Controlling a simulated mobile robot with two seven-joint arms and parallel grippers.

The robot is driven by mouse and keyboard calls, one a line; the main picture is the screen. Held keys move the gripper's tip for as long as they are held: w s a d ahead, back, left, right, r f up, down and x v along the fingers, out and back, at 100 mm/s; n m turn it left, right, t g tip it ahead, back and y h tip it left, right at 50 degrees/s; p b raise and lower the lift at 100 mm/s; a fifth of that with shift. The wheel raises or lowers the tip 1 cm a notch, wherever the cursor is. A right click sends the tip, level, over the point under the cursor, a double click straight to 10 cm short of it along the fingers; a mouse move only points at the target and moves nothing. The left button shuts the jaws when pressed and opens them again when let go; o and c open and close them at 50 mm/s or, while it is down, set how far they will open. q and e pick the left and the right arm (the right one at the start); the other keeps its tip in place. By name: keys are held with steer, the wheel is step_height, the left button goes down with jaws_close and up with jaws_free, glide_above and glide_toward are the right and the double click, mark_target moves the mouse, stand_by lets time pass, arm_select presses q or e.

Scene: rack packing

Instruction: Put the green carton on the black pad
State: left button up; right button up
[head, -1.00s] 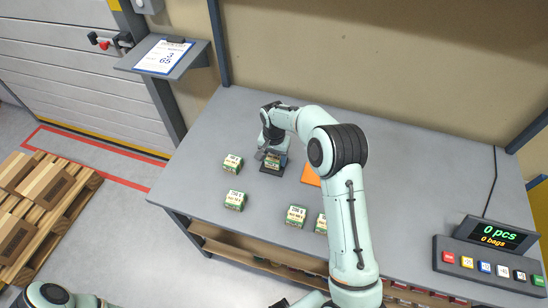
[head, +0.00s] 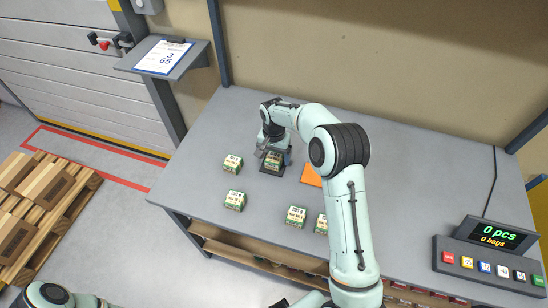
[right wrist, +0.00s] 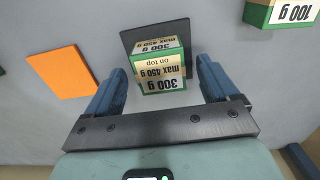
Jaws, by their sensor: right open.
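A green carton (right wrist: 162,72) with a cream label reading "300 g" sits on the black pad (right wrist: 178,33). In the head view the same carton (head: 273,160) shows on the pad (head: 271,171), partly hidden by my right gripper (head: 273,155). In the right wrist view my right gripper (right wrist: 160,90) is open, with its blue fingers on either side of the carton and gaps between.
Several similar green cartons stand on the grey table, including ones at the left (head: 233,164) and front (head: 295,216). An orange pad (head: 311,176) lies right of the black pad. A button panel (head: 487,262) stands at the right. The table's back is clear.

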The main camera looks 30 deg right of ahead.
mark_target(274, 158)
step_height(274, 158, up, 10)
steer(key=shift+r+p, duration=0.2)
steer(key=shift+p, duration=0.15)
stand_by(0.4)
